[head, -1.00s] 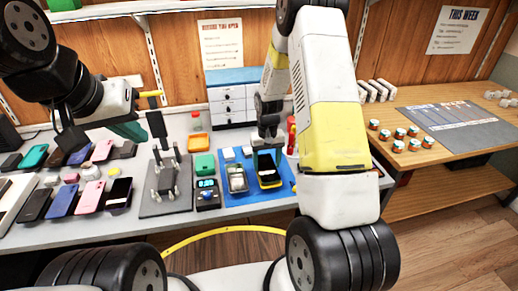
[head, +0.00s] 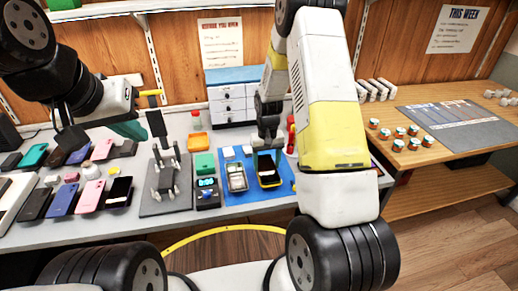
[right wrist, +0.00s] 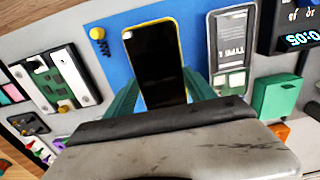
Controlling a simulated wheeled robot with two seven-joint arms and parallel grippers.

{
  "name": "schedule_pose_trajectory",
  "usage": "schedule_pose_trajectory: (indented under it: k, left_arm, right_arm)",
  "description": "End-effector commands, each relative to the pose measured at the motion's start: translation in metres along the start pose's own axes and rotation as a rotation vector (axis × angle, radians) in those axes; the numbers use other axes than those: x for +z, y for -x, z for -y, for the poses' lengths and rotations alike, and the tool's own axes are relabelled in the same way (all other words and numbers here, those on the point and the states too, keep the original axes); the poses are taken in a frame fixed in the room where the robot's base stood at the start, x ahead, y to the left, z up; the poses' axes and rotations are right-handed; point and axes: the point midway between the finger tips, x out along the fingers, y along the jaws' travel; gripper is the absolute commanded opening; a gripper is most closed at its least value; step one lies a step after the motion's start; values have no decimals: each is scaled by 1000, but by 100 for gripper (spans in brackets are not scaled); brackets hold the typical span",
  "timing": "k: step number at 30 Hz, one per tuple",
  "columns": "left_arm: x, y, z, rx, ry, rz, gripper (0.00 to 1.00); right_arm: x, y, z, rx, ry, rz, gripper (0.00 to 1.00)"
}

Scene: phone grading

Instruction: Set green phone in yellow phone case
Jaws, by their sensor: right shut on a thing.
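The yellow phone case (head: 260,184) lies on the blue mat in the head view. In the right wrist view its yellow rim (right wrist: 180,42) shows along the far end and sides of a phone with a black screen (right wrist: 154,60), taken as the green phone; its green back is hidden. The phone lies over or in the case; I cannot tell how fully it is seated. My right gripper (head: 267,148) is shut on the phone, with teal fingers at its sides in the right wrist view (right wrist: 162,98). My left gripper (head: 130,130) hangs over the left of the table, its opening unclear.
A grey phone-shaped tray (head: 237,178) lies left of the case on the blue mat (head: 285,186). A clock device (head: 206,190), a green box (head: 204,163) and a grey stand (head: 165,180) are further left. Several phones (head: 90,194) lie at the far left.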

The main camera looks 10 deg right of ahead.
Motion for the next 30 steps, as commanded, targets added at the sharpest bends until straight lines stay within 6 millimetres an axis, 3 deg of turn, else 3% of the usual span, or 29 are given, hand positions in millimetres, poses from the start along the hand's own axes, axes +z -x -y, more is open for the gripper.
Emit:
schedule_pose_trajectory:
  k: [9,10,13,20,22,30]
  left_arm:
    - [0,0,0,0,0,0,0]
    - [0,0,0,0,0,0,0]
    - [0,0,0,0,0,0,0]
    - [0,0,0,0,0,0,0]
    - [0,0,0,0,0,0,0]
    - [0,0,0,0,0,0,0]
  right_arm:
    - [0,0,0,0,0,0,15]
    - [0,0,0,0,0,0,67]
    - [0,0,0,0,0,0,87]
    - [0,0,0,0,0,0,89]
    - [0,0,0,0,0,1,100]
    - [0,0,0,0,0,1,100]
